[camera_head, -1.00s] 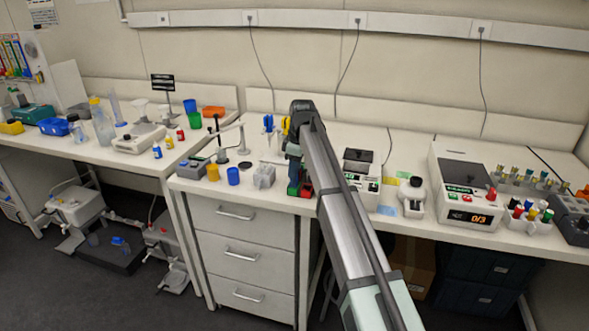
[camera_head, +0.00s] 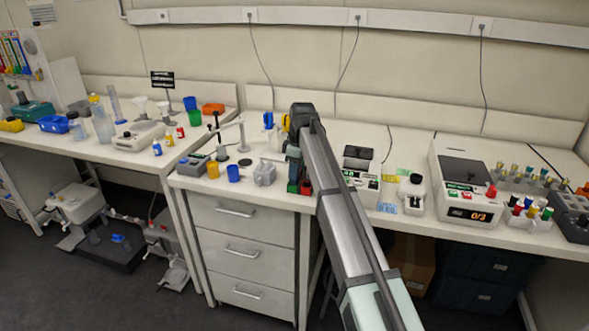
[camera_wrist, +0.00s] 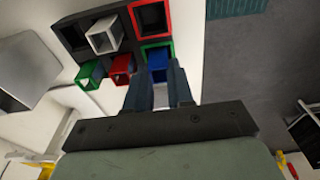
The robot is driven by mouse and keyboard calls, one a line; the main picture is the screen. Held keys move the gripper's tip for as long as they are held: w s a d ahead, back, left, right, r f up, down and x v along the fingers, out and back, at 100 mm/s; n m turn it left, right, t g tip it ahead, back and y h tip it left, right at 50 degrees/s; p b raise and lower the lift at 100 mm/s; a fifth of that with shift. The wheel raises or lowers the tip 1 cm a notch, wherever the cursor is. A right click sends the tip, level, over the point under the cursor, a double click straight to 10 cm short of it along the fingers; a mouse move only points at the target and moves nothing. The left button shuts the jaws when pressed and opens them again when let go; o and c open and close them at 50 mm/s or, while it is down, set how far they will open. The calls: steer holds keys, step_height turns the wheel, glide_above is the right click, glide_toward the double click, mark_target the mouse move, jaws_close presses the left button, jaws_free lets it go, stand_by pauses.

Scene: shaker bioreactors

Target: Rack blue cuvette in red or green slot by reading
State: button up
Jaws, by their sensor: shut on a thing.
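In the wrist view, my gripper (camera_wrist: 161,90) is shut on the blue cuvette (camera_wrist: 157,62). The cuvette overlaps the green-framed slot (camera_wrist: 157,46) of the dark rack (camera_wrist: 121,34); I cannot tell how deep it sits. The red-framed slot (camera_wrist: 151,18) beside it looks empty. White (camera_wrist: 103,35), green (camera_wrist: 90,74) and red (camera_wrist: 121,69) cuvettes stand in or at the rack.
A dark-topped instrument (camera_head: 358,160) stands close on the right. A shaker box (camera_head: 458,175) reading 0/3 is farther right. Stands with thin rods (camera_head: 242,135) rise at left.

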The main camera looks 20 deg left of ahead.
steer(key=shift+f, duration=0.15)
steer(key=o, duration=0.9)
steer(key=shift+r, duration=3.55)
